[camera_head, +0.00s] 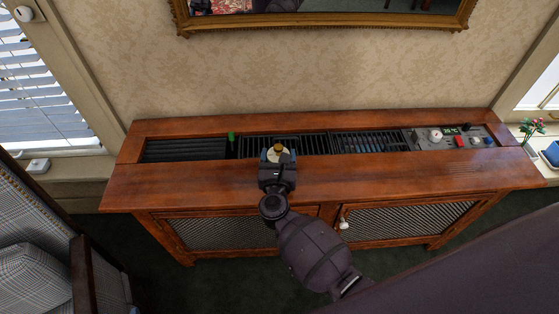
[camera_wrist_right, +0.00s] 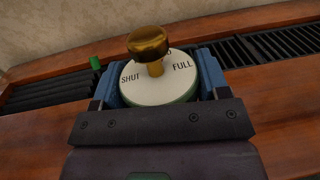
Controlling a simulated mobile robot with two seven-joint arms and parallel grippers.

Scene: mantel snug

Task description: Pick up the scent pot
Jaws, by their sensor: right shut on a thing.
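The scent pot (camera_head: 278,153) is a round piece with a cream top and a brass knob, at the middle of the wooden cabinet's top. In the right wrist view the pot (camera_wrist_right: 150,91) shows a green edge and the words SHUT and FULL on its top. My right gripper (camera_head: 277,161) is shut on it, with blue finger pads on its left and right sides in the wrist view. The pot looks upright. Its lower part is hidden by the gripper, so I cannot tell whether it touches the cabinet. My left gripper is not in view.
The wooden cabinet (camera_head: 180,184) has dark slatted grilles (camera_head: 368,142) set in its top. A small green piece (camera_head: 231,136) stands left of the pot. A control panel (camera_head: 448,143) with knobs is at the right. A patterned armchair (camera_head: 35,255) is at lower left.

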